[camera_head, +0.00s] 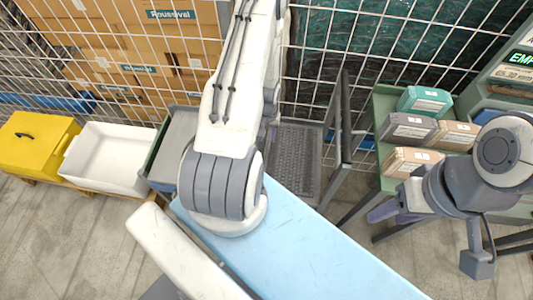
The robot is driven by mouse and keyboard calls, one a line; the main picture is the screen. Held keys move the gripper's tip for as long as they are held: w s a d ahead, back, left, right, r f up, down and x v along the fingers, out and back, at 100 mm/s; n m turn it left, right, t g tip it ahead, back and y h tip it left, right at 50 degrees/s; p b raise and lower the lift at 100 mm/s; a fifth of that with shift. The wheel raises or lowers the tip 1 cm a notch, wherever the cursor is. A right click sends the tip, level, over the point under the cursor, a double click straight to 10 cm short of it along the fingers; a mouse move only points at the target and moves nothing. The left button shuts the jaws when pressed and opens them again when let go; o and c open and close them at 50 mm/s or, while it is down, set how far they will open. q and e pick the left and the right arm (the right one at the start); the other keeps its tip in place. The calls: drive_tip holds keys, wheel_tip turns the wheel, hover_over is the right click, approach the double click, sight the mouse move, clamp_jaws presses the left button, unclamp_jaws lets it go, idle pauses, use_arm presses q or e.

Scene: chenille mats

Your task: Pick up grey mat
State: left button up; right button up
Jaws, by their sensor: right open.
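The grey mat (407,127) is a wrapped pack with a pale label. It lies on the green table (388,103) at the right, between a teal pack behind it and a tan pack in front. My right gripper (388,210) is open at the lower right, apart from the grey mat and lower in the picture. Its fingers are partly hidden by the wrist and are hard to make out. My left arm crosses the middle of the picture; its gripper does not show.
A teal mat (425,101), a beige mat (455,135) and a tan mat (411,161) lie close around the grey one. A wire mesh fence (335,50) stands behind. A white bin (108,157) and a yellow box (38,145) are at the left.

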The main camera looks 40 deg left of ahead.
use_arm(q)
wheel_tip(320, 180, down, 10)
drive_tip(key=b, duration=0.9)
drive_tip(key=shift+a, duration=0.15)
drive_tip(key=shift+r, duration=0.1)
clamp_jaws()
